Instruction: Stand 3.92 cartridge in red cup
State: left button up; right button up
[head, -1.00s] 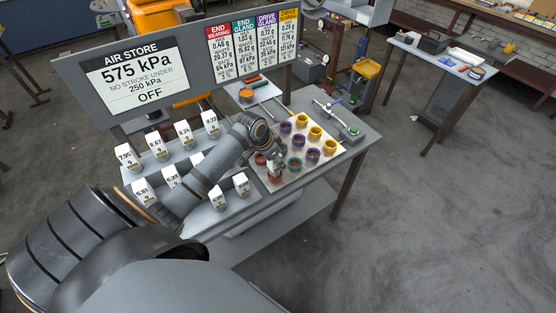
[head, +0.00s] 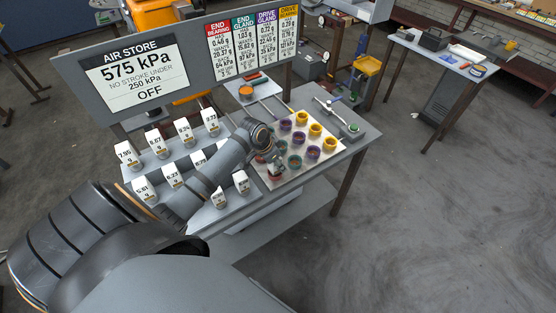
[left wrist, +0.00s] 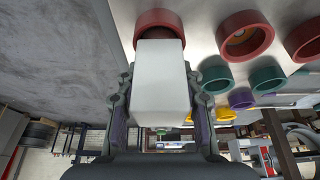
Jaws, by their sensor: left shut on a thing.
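My left gripper (left wrist: 158,108) is shut on a white block-shaped cartridge (left wrist: 160,85). Its number does not show in the left wrist view. The cartridge's far end overlaps a red cup (left wrist: 158,17); I cannot tell whether it is inside the cup or just above it. Two more red cups (left wrist: 244,35) show to the right in that view. In the head view my left gripper (head: 272,168) is over the near left part of the cup plate (head: 276,182) and hides most of the red cups. My right gripper is not in view.
Green (head: 295,162), purple (head: 313,154) and yellow cups (head: 329,145) stand in rows on the plate. Several numbered white cartridges stand on grey racks (head: 207,214) to the left. A sign board (head: 140,75) rises behind. A lever device (head: 345,122) is at the table's right.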

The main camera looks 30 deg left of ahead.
pick_arm(q)
jog(key=shift+f, duration=0.2)
dwell(0.5)
jog(key=o, duration=1.3)
jog(key=shift+v, duration=6)
jog(key=shift+s, duration=0.1)
jog(key=shift+f, duration=0.1)
